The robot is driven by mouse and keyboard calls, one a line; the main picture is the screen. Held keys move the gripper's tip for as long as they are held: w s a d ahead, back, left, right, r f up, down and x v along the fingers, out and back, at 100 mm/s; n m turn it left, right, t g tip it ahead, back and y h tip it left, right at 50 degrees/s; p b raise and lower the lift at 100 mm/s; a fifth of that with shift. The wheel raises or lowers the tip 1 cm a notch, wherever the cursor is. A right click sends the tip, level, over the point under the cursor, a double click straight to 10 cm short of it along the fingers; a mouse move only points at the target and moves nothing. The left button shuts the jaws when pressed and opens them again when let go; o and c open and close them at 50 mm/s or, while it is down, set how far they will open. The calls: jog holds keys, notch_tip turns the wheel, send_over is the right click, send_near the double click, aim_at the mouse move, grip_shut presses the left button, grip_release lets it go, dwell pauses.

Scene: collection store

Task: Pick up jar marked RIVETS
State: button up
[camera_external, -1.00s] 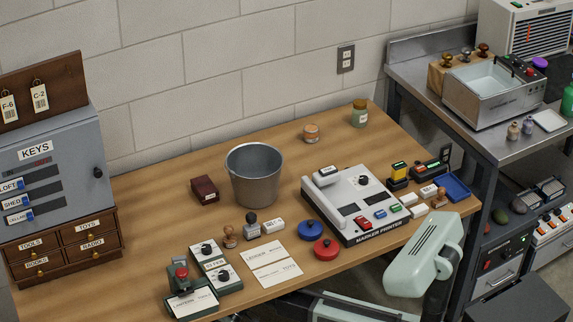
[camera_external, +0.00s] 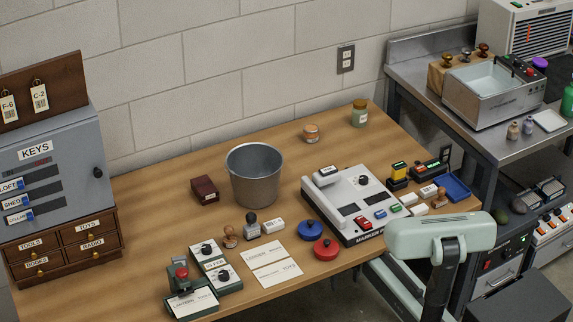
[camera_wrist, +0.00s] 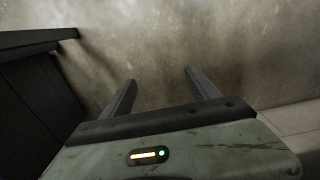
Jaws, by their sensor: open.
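Two jars stand upright near the back edge of the wooden table. One is a pale green jar with a tan lid (camera_external: 359,114). The other is a shorter orange-brown jar (camera_external: 311,133) to its left. Their labels are too small to read, so I cannot tell which is marked RIVETS. My gripper (camera_wrist: 159,77) is open and empty in the wrist view, its two dark fingers apart. In the external view my mint-green arm is at the table's front right, well away from both jars; the fingers cannot be made out there. No jar shows in the wrist view.
A marker printer (camera_external: 350,205) stands between my arm and the jars. A metal bucket (camera_external: 254,178) is left of it. Stamps, ink pads and a blue tray (camera_external: 457,187) lie around. The wrist view shows a bare grey surface (camera_wrist: 150,35) and dark furniture (camera_wrist: 35,90) at left.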

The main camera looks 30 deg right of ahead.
dwell(0.3)
jog(key=shift+o, duration=0.8)
jog(key=shift+a, duration=0.1)
